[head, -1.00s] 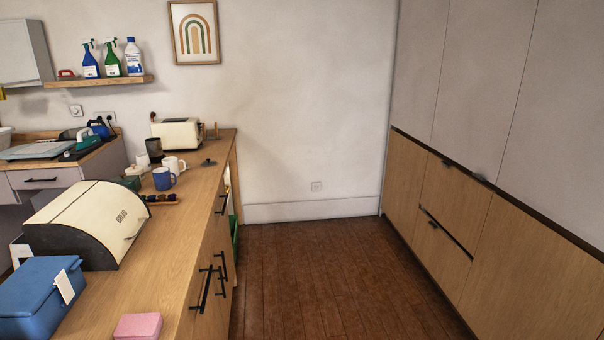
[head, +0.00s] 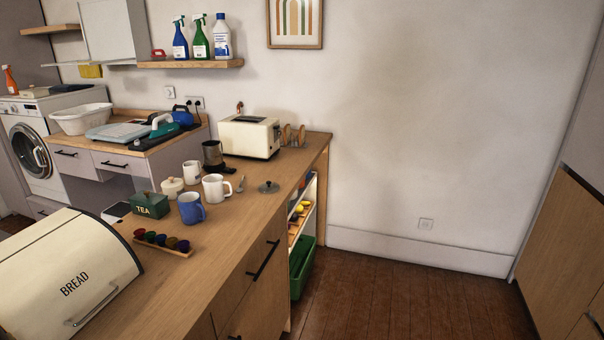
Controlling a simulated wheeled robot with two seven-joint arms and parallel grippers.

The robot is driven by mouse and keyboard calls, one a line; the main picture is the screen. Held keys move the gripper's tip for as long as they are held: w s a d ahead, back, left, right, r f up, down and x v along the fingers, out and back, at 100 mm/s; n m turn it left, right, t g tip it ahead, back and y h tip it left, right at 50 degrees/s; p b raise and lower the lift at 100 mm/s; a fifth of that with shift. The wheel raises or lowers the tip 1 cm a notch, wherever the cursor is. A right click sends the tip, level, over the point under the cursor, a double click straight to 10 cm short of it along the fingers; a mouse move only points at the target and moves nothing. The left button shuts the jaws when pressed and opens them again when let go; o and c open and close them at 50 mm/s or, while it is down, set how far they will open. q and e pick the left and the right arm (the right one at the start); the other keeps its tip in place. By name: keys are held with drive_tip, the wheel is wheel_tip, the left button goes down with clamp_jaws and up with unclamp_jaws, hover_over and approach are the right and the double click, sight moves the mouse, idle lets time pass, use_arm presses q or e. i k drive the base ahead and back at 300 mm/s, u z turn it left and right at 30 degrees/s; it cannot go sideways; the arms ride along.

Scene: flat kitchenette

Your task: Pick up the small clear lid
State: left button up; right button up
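A small round lid (head: 268,187) with a dark knob lies on the wooden counter (head: 232,232), near its right edge. It looks grey and partly see-through, but it is too small to be sure that it is clear. It lies to the right of a white mug (head: 216,188) and in front of the cream toaster (head: 249,137). Nothing covers it. Neither of my grippers shows in the head view.
A spoon, a blue mug (head: 191,207), a green tea box (head: 150,204), a rack of coloured capsules (head: 163,242) and a bread box (head: 70,275) share the counter. Open shelves with a green crate (head: 302,266) are at its end. The floor (head: 400,300) at right is clear.

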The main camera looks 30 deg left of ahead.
sight(267, 187)
drive_tip(key=i, duration=2)
drive_tip(key=u, duration=1.8)
drive_tip(key=i, duration=0.5)
drive_tip(key=u, duration=1.05)
